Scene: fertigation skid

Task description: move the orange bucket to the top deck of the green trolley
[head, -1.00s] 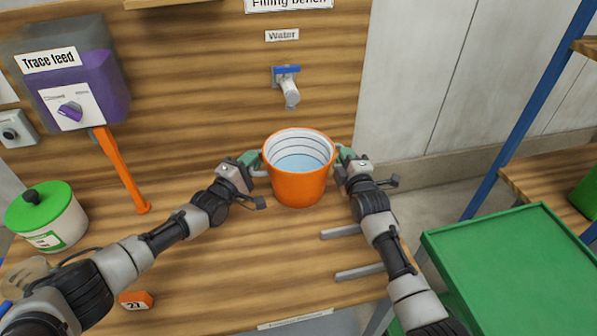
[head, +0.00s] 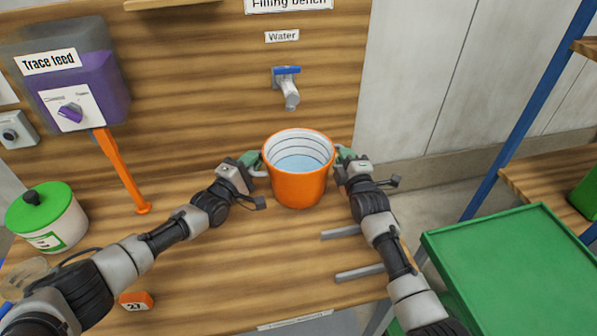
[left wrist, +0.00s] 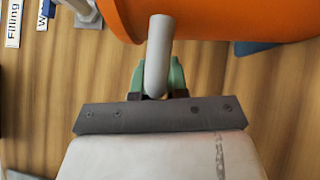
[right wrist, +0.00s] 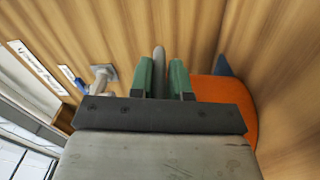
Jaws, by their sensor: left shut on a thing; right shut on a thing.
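The orange bucket (head: 298,186) is upright at the filling bench, below the water tap, with pale blue liquid inside its white, ringed interior. My left gripper (head: 254,163) is shut on the bucket's left handle; the grey handle (left wrist: 158,60) shows between the green fingers in the left wrist view. My right gripper (head: 344,157) is shut on the right handle, which also shows between the fingers in the right wrist view (right wrist: 159,62). I cannot tell whether the bucket's base touches the bench top. The green trolley (head: 515,265) stands at the lower right, its visible top deck bare.
The water tap (head: 288,92) is on the back panel above the bucket. A purple trace feed box (head: 85,85) with an orange spout (head: 122,172) and a green-lidded pot (head: 45,220) are at left. An orange tag (head: 136,300) lies at the front. A blue-framed shelf (head: 535,108) rises behind the trolley.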

